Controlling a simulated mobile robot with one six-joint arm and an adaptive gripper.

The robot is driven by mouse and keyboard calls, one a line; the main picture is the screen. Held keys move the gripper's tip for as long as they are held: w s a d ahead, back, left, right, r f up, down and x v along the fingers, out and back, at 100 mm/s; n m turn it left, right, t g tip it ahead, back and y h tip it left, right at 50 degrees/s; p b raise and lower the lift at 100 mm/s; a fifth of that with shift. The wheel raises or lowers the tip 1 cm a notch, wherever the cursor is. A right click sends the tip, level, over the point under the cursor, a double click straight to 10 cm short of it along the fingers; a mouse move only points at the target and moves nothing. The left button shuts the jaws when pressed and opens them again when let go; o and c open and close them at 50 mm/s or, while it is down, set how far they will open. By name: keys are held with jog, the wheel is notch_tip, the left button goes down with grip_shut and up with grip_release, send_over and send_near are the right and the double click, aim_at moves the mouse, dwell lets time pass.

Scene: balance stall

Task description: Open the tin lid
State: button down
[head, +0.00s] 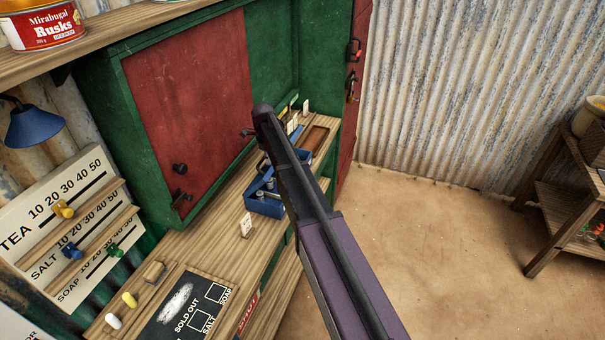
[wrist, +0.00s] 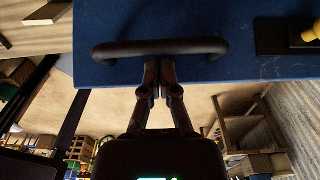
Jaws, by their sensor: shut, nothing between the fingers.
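In the wrist view my gripper (wrist: 159,76) is shut and empty. Its fingertips meet at the middle of a black bar handle (wrist: 160,47) on a flat blue panel (wrist: 200,22). I cannot tell whether they touch the handle or sit just in front of it, nor surely whether this panel is the tin lid. In the head view a blue tin (head: 263,207) stands on the wooden counter, with grey pieces showing in or on it. My arm crosses its right side and hides part of it. My fingers are hidden there.
A red-and-green cabinet (head: 190,90) stands behind the counter (head: 190,245). A price board with coloured pegs (head: 65,225) and a black sold-out board (head: 185,310) lie to the left. Open floor (head: 440,240) lies right.

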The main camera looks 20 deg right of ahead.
jog(key=s+d+f+t+y+b, duration=0.1)
jog(key=d+f+y+b, duration=0.1)
jog(key=f+b, duration=0.1)
jog(key=s+d+f+t+y+b, duration=0.2)
jog(key=f+b, duration=0.1)
jog(key=b, duration=0.2)
jog(key=s+d+f+t+y+b, duration=0.1)
jog(key=d+f+y+b, duration=0.1)
jog(key=b, duration=0.3)
jog(key=shift+s+f+t, duration=0.2)
jog(key=shift+f+t, duration=0.1)
jog(key=shift+f, duration=0.6)
jog(key=p+v, duration=0.8)
jog(key=v, duration=0.2)
jog(key=shift+r, duration=0.1)
jog(key=s+a+f+n+g+h, duration=0.2)
jog(key=s+a+n+h, duration=0.1)
jog(key=s+n, duration=0.9)
jog(key=s+a+f+n+g+h, duration=0.1)
jog(key=s+a+n, duration=0.3)
jog(key=s+n, duration=0.9)
jog(key=shift+s+a+f+g+h, duration=0.15)
jog(key=shift+s+f+g+h, duration=0.2)
jog(key=shift+g+h, duration=0.45)
